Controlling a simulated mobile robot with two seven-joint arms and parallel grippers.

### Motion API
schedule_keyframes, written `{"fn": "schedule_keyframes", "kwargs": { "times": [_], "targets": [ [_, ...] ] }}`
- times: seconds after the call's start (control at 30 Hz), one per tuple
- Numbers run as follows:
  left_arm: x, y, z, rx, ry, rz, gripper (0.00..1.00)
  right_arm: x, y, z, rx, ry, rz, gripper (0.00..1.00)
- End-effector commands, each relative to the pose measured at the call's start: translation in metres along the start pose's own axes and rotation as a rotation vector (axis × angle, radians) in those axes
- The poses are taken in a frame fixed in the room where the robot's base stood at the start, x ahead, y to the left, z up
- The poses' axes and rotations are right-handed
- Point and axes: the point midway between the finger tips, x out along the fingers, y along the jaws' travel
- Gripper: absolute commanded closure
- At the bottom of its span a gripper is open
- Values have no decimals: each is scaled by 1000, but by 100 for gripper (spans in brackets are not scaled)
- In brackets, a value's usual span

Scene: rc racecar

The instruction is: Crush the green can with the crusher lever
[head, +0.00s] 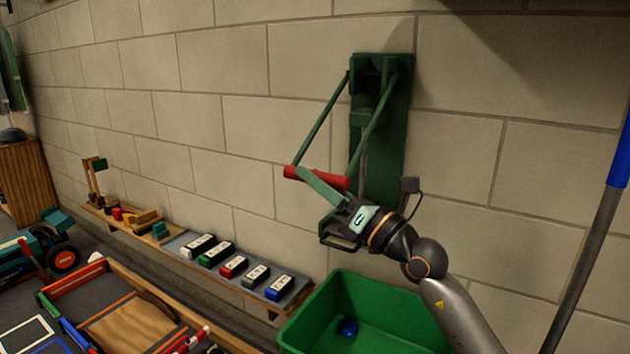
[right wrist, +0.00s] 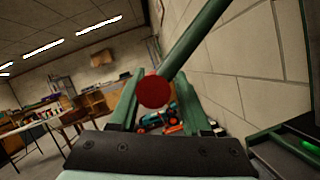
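The dark green crusher (head: 395,130) is fixed to the wall, and its two lever arms slope down to the left to a red handle bar (head: 335,181). My right gripper (head: 318,183) is at the handle, one finger crossing in front of it. In the right wrist view, the round red end of the handle (right wrist: 153,91) sits between the two green fingers, with a narrow gap showing on the right, so the gripper looks open around it. I cannot clearly make out a green can; the crusher's inside is dark and partly covered by the lever. My left gripper is out of view.
A green bin (head: 300,329) stands below the crusher with a blue object (head: 348,327) inside. A wall shelf (head: 180,244) to the left holds several coloured blocks. A pole with a blue top (head: 580,262) stands at the right. Toy vehicles fill the lower left.

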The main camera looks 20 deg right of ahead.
Motion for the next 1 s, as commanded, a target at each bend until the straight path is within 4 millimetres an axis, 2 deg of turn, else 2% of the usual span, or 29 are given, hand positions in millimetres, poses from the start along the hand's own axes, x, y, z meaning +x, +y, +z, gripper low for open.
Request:
{"fn": "schedule_keyframes", "kwargs": {
  "times": [0.03,0.13,0.4,0.53,0.67,1.0],
  "targets": [
    [0,0,0,0,0,1,50,0,-1,1,-2,-2,-2,51],
    [0,0,0,1,-1,3,50,0,0,0,-1,0,0,41],
    [-1,1,0,3,-2,11,50,-1,2,-1,0,3,3,41],
    [0,1,-1,2,-2,11,50,-9,2,-1,1,4,3,41],
    [2,0,-3,1,-1,10,50,-26,1,-1,-1,6,1,41],
    [0,0,-2,0,1,7,50,-85,0,-3,-2,6,0,41]
  ]
}}
